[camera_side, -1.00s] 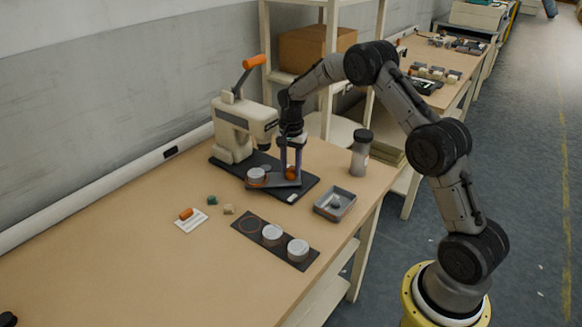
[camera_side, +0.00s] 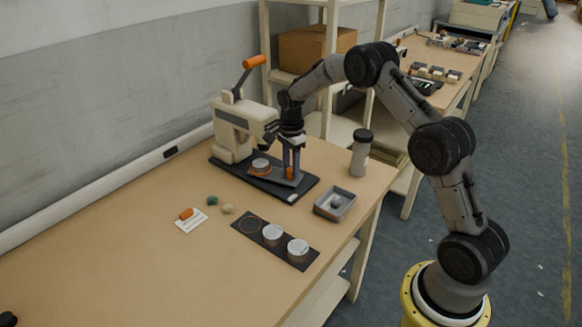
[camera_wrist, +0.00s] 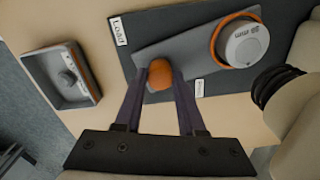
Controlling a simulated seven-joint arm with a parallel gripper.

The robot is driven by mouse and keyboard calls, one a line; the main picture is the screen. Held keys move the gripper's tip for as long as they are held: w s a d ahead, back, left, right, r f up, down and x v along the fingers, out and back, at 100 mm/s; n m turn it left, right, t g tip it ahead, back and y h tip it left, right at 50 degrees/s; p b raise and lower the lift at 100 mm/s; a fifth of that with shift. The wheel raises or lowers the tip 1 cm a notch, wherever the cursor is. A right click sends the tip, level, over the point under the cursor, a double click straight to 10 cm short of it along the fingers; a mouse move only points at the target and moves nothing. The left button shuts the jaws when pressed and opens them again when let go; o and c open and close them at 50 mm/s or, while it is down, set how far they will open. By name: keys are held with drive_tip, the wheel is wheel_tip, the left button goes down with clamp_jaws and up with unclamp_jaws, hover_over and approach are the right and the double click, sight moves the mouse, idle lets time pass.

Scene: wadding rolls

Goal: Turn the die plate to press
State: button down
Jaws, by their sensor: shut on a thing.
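The die plate (camera_wrist: 190,45) is a grey bar with an orange knob (camera_wrist: 161,70) near one end and an orange-rimmed round die (camera_wrist: 240,40) marked in mm at the other. It lies on the press's dark base (camera_side: 303,193). In the side view the die (camera_side: 261,166) sits near the front of the cream press (camera_side: 237,128). My gripper (camera_side: 291,177) points down, shut on the knob; both fingers flank it in the wrist view. The black press ram (camera_wrist: 272,88) is beside the die there, apart from it. The press's orange-handled lever (camera_side: 254,62) is raised.
A "Load" label (camera_wrist: 119,32) and a second, hard-to-read label (camera_wrist: 200,88) flank the plate. A grey tray (camera_side: 335,204) and a lidded jar (camera_side: 361,153) stand right. A dark strip (camera_side: 255,232) with tins lies in front.

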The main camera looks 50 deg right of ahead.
drive_tip(key=shift+d+r+m, duration=0.1)
drive_tip(key=shift+r+m, duration=0.1)
drive_tip(key=shift+m, duration=1.2)
drive_tip(key=c, duration=0.5)
unclamp_jaws()
drive_tip(key=shift+f, duration=0.15)
wheel_tip(320, 180, up, 14)
